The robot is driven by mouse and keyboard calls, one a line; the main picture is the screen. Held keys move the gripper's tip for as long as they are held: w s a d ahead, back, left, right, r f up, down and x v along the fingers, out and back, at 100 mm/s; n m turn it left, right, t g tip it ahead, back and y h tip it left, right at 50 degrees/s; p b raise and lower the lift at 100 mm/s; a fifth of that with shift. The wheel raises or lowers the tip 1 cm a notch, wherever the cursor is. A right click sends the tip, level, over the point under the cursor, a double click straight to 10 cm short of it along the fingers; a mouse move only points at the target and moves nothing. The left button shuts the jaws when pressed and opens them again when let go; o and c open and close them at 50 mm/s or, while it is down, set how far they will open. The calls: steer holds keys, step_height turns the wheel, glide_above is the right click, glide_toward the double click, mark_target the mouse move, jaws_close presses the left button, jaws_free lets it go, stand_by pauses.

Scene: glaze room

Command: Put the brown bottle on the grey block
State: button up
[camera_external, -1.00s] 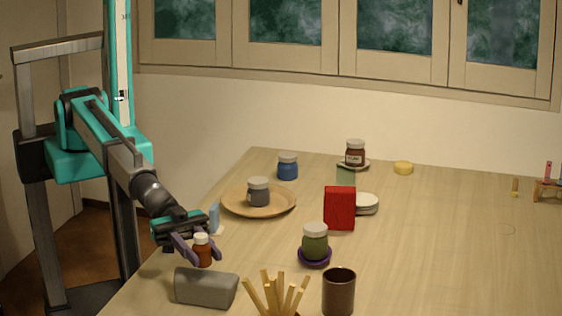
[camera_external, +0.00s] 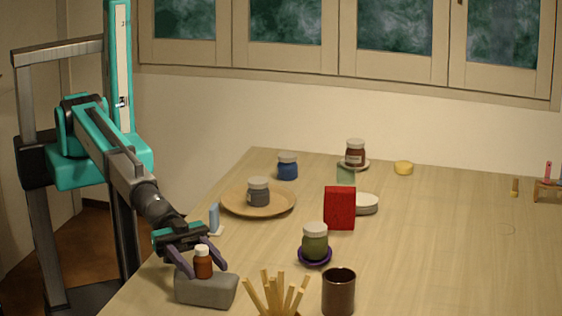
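The brown bottle (camera_external: 203,264) with a white cap is upright and appears to stand on top of the grey block (camera_external: 207,290), near the front left of the table. My gripper (camera_external: 205,268) reaches down from the upper left, with one purple finger on each side of the bottle. The right finger looks a little apart from the bottle, so the gripper seems open around it. The left finger is close to the bottle's left side. The exact contact between the bottle's base and the block is small in view.
A pot of wooden sticks (camera_external: 276,296) and a dark brown cup (camera_external: 339,291) stand right of the block. A green jar (camera_external: 315,240), a red box (camera_external: 340,208) and a wooden plate (camera_external: 236,208) with a grey jar (camera_external: 258,192) are farther back. The table's right side is mostly clear.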

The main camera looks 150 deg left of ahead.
steer(key=shift+r, duration=0.1)
steer(key=shift+r, duration=0.1)
steer(key=shift+s, duration=0.3)
steer(key=s, duration=1.1)
steer(key=shift+s+d+r, duration=0.2)
steer(key=shift+r, duration=0.05)
stand_by(0.7)
